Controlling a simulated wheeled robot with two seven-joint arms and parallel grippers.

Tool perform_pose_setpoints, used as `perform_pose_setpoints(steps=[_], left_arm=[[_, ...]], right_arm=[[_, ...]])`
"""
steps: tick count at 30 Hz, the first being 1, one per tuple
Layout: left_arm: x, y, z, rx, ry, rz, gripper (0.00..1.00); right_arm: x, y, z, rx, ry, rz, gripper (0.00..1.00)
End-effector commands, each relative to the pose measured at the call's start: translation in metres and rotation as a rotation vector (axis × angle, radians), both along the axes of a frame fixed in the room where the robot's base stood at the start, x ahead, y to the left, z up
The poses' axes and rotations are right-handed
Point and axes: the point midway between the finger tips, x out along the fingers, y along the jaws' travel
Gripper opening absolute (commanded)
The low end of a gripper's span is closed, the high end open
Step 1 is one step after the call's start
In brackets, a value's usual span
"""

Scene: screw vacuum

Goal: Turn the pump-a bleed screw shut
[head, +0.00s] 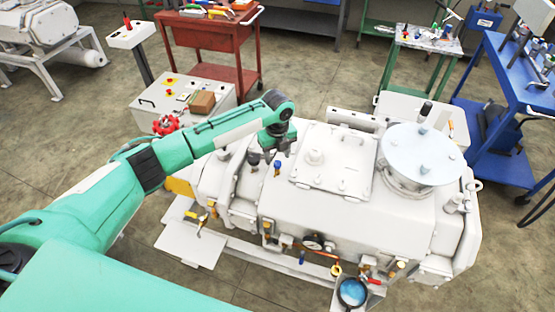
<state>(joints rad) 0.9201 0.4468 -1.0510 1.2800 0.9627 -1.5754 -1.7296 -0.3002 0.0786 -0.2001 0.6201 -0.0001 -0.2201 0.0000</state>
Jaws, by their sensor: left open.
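A large white vacuum pump (350,212) fills the middle and right of the head view. My left gripper (268,157) hangs from my green arm over the left part of this pump, jaws down and open. A small upright blue-topped screw (278,168) stands on the pump just below and beside the gripper's right side, and the jaws are not around it. I cannot tell whether it is the bleed screw, or whether it is turned open or shut. I see no label naming pump-a. My right gripper is out of view.
A flat lid (315,157) and a raised round cover (420,153) top the pump. A grey control box (180,98), a red cart (210,35) and a blue cart (520,90) stand behind. Open floor (80,150) lies left.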

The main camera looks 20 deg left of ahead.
Motion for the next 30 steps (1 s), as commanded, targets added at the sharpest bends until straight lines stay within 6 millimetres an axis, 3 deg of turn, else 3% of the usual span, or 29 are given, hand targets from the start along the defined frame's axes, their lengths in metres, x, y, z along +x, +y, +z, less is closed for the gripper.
perform_pose_setpoints(steps=[9, 15, 21, 30], left_arm=[[0.001, 0.0, 0.071, -0.001, -0.005, 0.0, 0.5], [0.001, 0.0, 0.103, -0.002, -0.004, 0.0, 0.5], [0.0, 0.0, 0.115, 0.0, -0.003, 0.0, 0.5], [0.0, 0.0, 0.115, -0.001, -0.002, 0.0, 0.5]], right_arm=[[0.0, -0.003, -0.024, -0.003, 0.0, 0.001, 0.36], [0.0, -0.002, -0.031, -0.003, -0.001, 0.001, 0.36], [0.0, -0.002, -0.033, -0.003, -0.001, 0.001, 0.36], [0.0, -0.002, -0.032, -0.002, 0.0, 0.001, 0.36]])
